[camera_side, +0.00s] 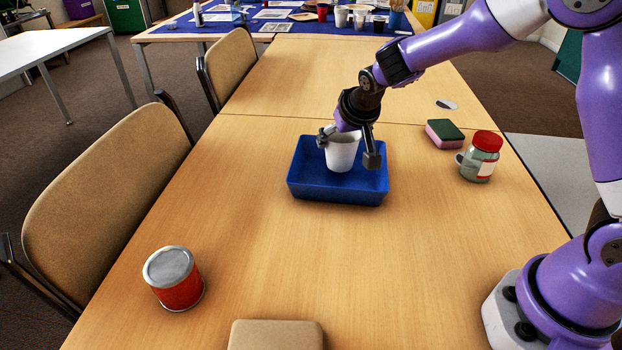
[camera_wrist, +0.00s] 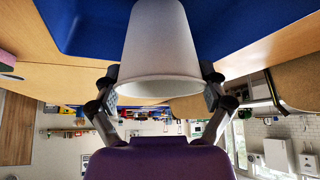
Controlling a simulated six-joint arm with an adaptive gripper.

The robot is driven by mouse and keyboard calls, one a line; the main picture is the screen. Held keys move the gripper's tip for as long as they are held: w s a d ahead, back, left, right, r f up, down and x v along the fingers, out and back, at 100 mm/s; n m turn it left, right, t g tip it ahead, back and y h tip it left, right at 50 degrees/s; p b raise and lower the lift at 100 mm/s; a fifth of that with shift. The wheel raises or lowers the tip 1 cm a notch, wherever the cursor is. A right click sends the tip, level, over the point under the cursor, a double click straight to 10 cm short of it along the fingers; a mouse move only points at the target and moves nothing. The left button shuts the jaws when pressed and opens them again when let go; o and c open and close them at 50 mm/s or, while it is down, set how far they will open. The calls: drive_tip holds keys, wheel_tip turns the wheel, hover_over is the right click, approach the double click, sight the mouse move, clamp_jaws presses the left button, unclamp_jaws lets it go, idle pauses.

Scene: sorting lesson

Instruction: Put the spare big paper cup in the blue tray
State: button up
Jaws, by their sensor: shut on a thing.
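The white paper cup (camera_side: 342,155) is upright in the blue tray (camera_side: 337,190). I cannot tell whether its base touches the tray floor. My gripper (camera_side: 348,150) reaches down over the tray and is shut on the cup, one finger on each side near the rim. In the wrist view the cup (camera_wrist: 162,45) fills the upper middle, between the two fingertips of my gripper (camera_wrist: 162,90), with the blue tray (camera_wrist: 85,25) behind it.
A pink and green sponge (camera_side: 445,134) and a jar with a red lid (camera_side: 480,158) stand right of the tray. A red tin (camera_side: 174,279) stands at the front left. A tan block (camera_side: 276,335) lies at the front edge. The table (camera_side: 240,240) is clear around the tray.

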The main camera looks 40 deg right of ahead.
drive_tip(key=shift+f, duration=0.8)
drive_tip(key=o, duration=0.5)
drive_tip(key=shift+f, duration=0.15)
drive_tip(key=shift+c, duration=0.2)
drive_tip(key=shift+r, duration=0.2)
drive_tip(key=v, duration=1.1)
drive_tip(key=s+r+n+y, duration=0.2)
drive_tip(key=s+r+n, duration=0.1)
drive_tip(key=s, duration=1.4)
drive_tip(key=shift+n+g, duration=0.3)
drive_tip(key=shift+n, duration=0.2)
